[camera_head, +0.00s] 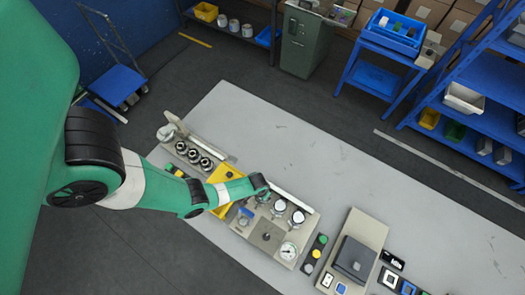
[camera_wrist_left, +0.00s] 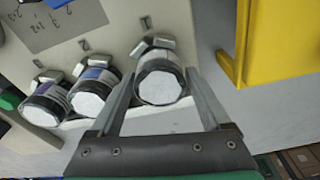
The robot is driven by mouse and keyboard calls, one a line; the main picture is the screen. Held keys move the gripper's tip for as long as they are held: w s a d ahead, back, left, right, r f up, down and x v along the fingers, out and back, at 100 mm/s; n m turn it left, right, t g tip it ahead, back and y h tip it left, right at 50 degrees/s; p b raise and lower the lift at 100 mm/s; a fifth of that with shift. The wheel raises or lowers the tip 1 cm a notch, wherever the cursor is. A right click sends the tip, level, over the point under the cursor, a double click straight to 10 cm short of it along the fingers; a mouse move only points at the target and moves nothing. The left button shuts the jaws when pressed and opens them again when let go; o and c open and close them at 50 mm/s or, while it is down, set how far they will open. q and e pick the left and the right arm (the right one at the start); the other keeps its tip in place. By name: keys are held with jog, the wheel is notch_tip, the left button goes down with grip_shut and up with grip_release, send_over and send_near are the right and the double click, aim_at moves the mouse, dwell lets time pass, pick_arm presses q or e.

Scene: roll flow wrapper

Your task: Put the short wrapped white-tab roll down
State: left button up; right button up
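A short roll with a white round end (camera_wrist_left: 160,87) and a dark wrapped side stands at the end of a row on a beige panel (camera_wrist_left: 115,25). The fingers of my left gripper (camera_wrist_left: 160,98) lie close along both its sides and appear shut on it. Its underside is hidden, so I cannot tell whether it rests on the panel. Two similar rolls stand beside it, a middle one (camera_wrist_left: 88,104) and a far one (camera_wrist_left: 43,110). In the head view my left gripper (camera_head: 262,192) is over the panel's back left corner. My right gripper is not in view.
A yellow tray (camera_wrist_left: 263,45) is close beside the held roll. A gauge (camera_head: 289,250) sits at the panel's front. A rack with several dark-topped rolls (camera_head: 193,155) stands left, and a grey box (camera_head: 355,259) right. The grey table (camera_head: 310,150) behind is clear.

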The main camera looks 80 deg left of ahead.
pick_arm(q)
jog(key=shift+o, duration=0.8)
notch_tip(320, 180, up, 8)
jog(key=p, duration=0.7)
jog(key=shift+s+d+p, duration=0.25)
jog(key=shift+s+p, duration=0.05)
jog(key=shift+s, duration=0.05)
jog(key=shift+f, duration=0.15)
